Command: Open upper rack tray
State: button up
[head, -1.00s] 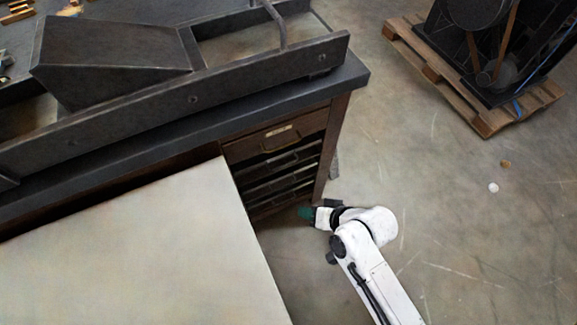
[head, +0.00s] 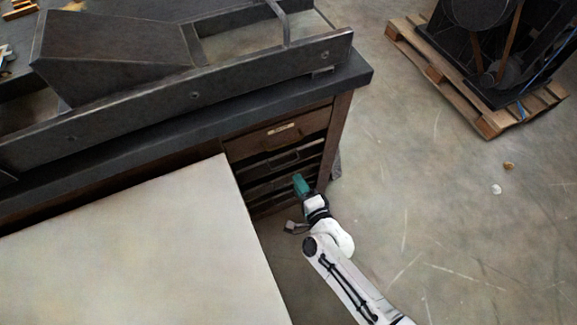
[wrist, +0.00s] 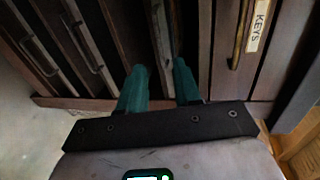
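The rack trays are dark fronts with wire handles, stacked in the wooden cabinet. The upper rack tray (head: 285,159) is just below the labelled drawer and looks shut. In the wrist view the upper tray's front (wrist: 160,40) runs up the picture in line with the gap between my fingers. My gripper (head: 300,184) has teal fingers and is in front of the rack, below the upper tray. In the wrist view my gripper (wrist: 160,78) is open, its fingers apart with nothing clearly held. I cannot tell whether the fingertips touch the tray.
The drawer marked KEYS (wrist: 257,30) has a brass handle and is beside the upper tray. A pale tabletop (head: 130,250) is left of my arm. A dark press bench (head: 200,130) overhangs the cabinet. The floor (head: 440,220) to the right is mostly clear.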

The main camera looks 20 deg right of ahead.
jog(key=b+x, duration=0.2)
jog(key=x, duration=0.6)
jog(key=shift+w, duration=0.35)
grip_shut()
jog(key=shift+f, duration=0.1)
dwell(0.9)
